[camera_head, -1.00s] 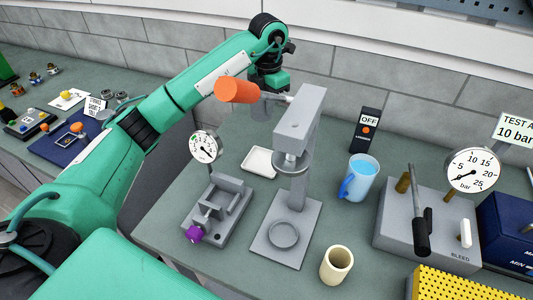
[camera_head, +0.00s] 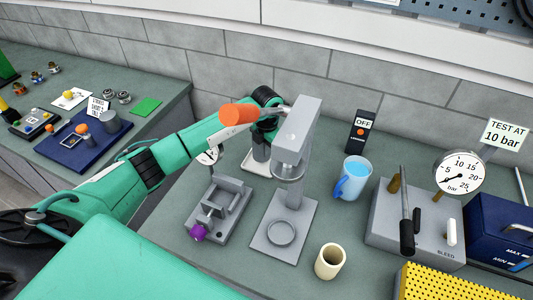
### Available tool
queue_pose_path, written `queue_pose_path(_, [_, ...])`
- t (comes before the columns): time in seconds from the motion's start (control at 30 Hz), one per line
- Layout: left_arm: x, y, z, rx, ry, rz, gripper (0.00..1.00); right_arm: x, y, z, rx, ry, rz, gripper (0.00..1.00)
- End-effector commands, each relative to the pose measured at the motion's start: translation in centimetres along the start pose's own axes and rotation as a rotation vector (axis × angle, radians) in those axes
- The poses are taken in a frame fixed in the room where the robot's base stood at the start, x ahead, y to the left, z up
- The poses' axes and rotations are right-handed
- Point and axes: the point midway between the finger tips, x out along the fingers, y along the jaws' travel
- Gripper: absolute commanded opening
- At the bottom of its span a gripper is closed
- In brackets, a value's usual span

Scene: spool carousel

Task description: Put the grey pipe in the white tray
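The white tray (camera_head: 250,167) lies on the green bench behind the press, partly covered by my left arm's end. My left gripper (camera_head: 261,153) is low over the tray, pointing down. Its fingers are small, dark and partly hidden behind the press and its orange handle, so I cannot tell whether they are open or shut. I cannot make out a grey pipe at the fingers or in the tray. A short grey cylinder (camera_head: 110,122) stands on the blue mat at the left; I cannot tell whether it is the pipe. My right gripper is not in view.
The grey press (camera_head: 296,155) with its orange handle (camera_head: 238,114) stands close to the tray. A grey vise (camera_head: 220,210) is in front. A blue cup (camera_head: 353,178), cream cylinder (camera_head: 330,261) and gauge block (camera_head: 415,225) stand to the right.

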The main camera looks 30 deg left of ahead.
Motion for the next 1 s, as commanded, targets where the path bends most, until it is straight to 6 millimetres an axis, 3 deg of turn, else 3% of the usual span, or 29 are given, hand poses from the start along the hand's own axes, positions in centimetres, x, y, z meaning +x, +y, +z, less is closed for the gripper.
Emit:
queue_pose_path(0.2, [2.9,-0.1,-0.1,-0.001,0.002,-0.002,0.00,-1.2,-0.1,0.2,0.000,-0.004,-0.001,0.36])
queue_pose_path(0.57, [3.6,0.0,0.0,0.000,0.001,0.000,0.00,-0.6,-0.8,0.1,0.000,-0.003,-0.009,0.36])
queue_pose_path(0.7, [3.4,0.0,0.0,-0.001,0.001,0.000,0.24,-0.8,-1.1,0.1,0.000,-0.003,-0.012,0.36])
queue_pose_path(1.0, [3.2,0.0,0.0,-0.001,0.001,-0.001,0.24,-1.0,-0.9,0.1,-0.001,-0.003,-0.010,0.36])
